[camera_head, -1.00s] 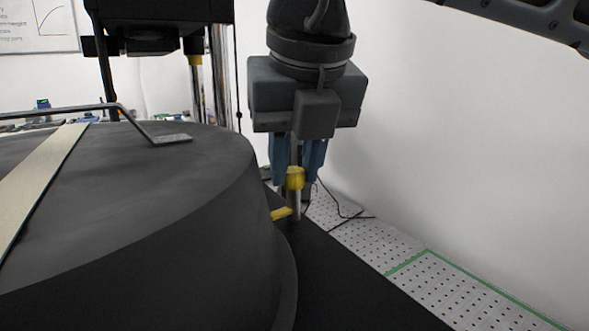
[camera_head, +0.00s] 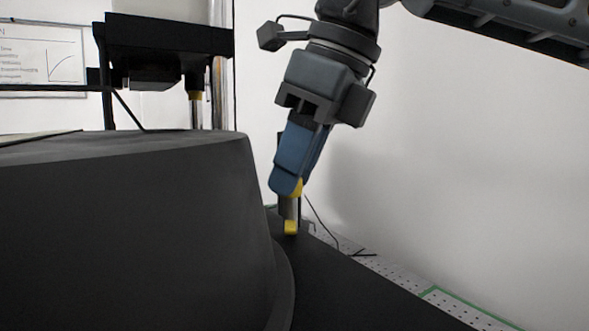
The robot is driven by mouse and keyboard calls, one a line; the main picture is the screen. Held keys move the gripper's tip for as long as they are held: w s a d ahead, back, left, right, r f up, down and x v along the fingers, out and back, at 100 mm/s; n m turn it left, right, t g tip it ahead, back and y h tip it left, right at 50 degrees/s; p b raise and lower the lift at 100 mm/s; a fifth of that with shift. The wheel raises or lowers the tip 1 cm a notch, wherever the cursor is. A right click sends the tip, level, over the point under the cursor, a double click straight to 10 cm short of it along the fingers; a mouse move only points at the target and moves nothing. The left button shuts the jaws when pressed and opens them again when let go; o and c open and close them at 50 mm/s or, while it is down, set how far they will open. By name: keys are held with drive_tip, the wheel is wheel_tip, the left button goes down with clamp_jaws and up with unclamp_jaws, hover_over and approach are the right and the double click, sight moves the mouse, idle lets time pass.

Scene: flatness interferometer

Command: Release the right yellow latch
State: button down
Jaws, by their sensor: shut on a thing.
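The right yellow latch is a slim metal post with a yellow cap (camera_head: 297,187) at its top and a short yellow piece (camera_head: 290,227) low down. It stands on the black base just right of the big dark round housing (camera_head: 140,215). My gripper (camera_head: 287,188) comes down from above, tilted, and its blue fingers are shut on the yellow cap. The fingers hide most of the cap. The low yellow piece points roughly toward the camera.
The round housing fills the left side, close to the latch. A black stage (camera_head: 165,45) and a metal column (camera_head: 218,100) stand behind it. A white wall and perforated floor strip (camera_head: 400,285) lie to the right. A thin cable runs behind the latch.

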drive_tip(key=n, duration=0.1)
drive_tip(key=n+g, duration=0.1)
drive_tip(key=n, duration=0.1)
drive_tip(key=shift+w+r+n+p, duration=0.1)
drive_tip(key=shift+r+n+p, duration=0.05)
drive_tip(key=shift+n+p, duration=0.2)
drive_tip(key=shift+w+n+g+p, duration=0.1)
drive_tip(key=shift+n+g+p, duration=0.5)
drive_tip(key=shift+n, duration=0.75)
drive_tip(key=c, duration=0.9)
unclamp_jaws()
drive_tip(key=v, duration=0.7)
drive_tip(key=shift+w+d+r+b, duration=0.1)
drive_tip(key=shift+d+r+b, duration=0.15)
drive_tip(key=shift+b, duration=0.1)
